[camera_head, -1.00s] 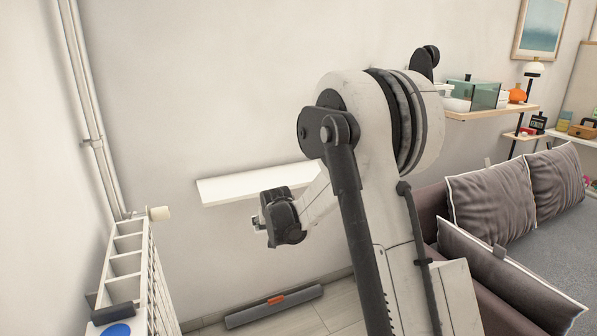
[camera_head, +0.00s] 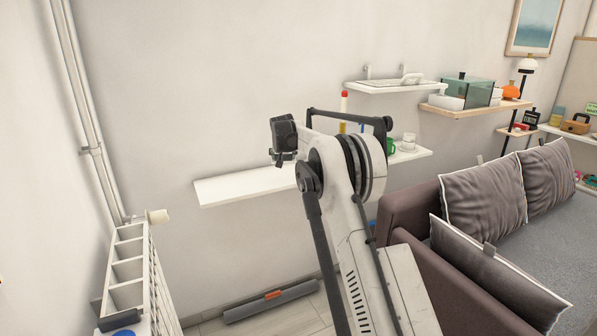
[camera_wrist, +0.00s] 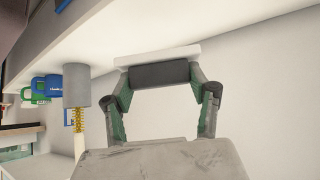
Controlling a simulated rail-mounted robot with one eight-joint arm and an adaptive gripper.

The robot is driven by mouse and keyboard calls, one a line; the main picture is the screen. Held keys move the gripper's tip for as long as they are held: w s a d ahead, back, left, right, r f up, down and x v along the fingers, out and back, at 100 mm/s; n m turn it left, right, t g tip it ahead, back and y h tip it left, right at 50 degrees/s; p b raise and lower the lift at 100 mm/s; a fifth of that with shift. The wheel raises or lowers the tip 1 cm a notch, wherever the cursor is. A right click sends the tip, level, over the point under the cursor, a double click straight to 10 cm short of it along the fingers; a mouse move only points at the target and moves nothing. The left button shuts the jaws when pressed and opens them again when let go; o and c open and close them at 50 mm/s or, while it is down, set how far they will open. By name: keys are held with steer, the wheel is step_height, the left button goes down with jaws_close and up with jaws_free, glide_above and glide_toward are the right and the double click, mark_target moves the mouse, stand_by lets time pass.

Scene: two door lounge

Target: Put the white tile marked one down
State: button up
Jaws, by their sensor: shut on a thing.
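A white tile (camera_wrist: 157,55), seen edge-on as a thin slab, is in my gripper (camera_wrist: 160,73) in the wrist view. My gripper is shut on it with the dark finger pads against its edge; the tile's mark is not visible. In the head view my gripper (camera_head: 280,158) is small and dark, over the long white wall shelf (camera_head: 235,187); the tile cannot be made out there. The shelf surface (camera_wrist: 235,22) fills the top of the wrist view, which looks upside down. The tile appears apart from it, but the gap is hard to judge.
A green mug (camera_head: 391,147) and white cup (camera_head: 409,142) stand at the shelf's right end. A red-topped item (camera_head: 344,98) rises behind my arm. The shelf's left part is clear. A radiator (camera_head: 130,270) stands left, a sofa (camera_head: 410,208) right.

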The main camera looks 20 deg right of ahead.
steer(key=w+d+f, duration=0.1)
steer(key=d+f, duration=0.1)
steer(key=d, duration=0.1)
steer(key=w+d+f, duration=0.1)
steer(key=d, duration=0.1)
steer(key=w+d+f, duration=0.2)
steer(key=d, duration=0.1)
steer(key=shift+d+f, duration=0.3)
steer(key=shift+f, duration=2.1)
steer(key=shift+f, duration=0.15)
steer(key=o, duration=1.3)
steer(key=shift+c, duration=0.2)
